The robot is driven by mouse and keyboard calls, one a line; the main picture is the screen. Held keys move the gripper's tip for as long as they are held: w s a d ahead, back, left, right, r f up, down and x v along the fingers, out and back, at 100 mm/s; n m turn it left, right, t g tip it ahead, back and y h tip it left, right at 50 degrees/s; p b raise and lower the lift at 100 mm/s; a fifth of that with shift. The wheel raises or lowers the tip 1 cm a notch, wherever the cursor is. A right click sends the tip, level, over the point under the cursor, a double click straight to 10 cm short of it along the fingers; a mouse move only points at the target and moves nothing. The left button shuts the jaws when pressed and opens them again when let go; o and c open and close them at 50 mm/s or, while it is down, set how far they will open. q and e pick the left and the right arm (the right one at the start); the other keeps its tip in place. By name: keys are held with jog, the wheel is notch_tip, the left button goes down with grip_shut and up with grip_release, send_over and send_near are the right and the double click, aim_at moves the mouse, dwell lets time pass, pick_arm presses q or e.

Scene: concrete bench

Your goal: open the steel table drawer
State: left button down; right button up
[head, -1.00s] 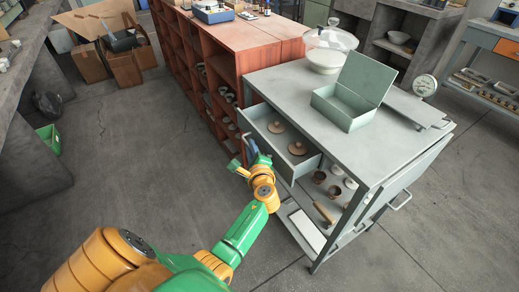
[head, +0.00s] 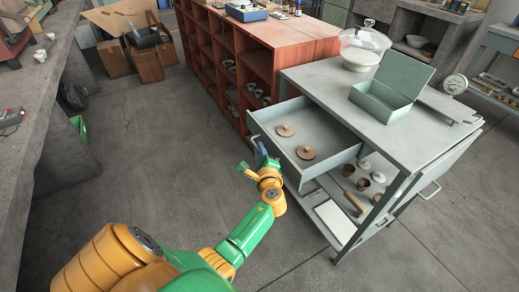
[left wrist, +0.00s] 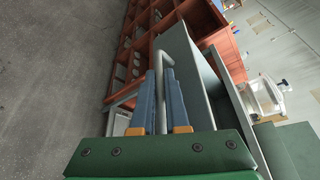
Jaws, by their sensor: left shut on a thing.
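The steel table (head: 340,85) is grey and stands at the right in the head view. Its drawer (head: 325,150) is pulled well out toward the left, with two brown round lids (head: 306,152) lying inside. My left gripper (head: 258,152) is at the drawer's front. In the left wrist view its blue fingers (left wrist: 160,105) are shut on the bent grey bar of the drawer handle (left wrist: 166,63). In the head view the gripper mostly hides the handle. My right gripper is not in view.
A green open box (head: 385,103) and a glass-domed dish (head: 362,50) stand on the tabletop. Cups and a white tray (head: 334,221) lie on the lower shelf. A red shelf unit (head: 262,65) stands behind. The floor left of the drawer is clear.

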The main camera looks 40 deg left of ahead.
pick_arm(q)
jog(key=shift+a+r, duration=0.15)
jog(key=c, duration=1.2)
grip_release()
jog(key=shift+o, duration=1.4)
jog(key=shift+a, duration=0.1)
jog(key=shift+f, duration=0.2)
jog(key=shift+s+d+r, duration=0.15)
jog(key=shift+s+d, duration=0.1)
jog(key=shift+d, duration=0.1)
jog(key=v, duration=0.6)
jog(key=shift+p, duration=0.4)
jog(key=shift+s, duration=0.1)
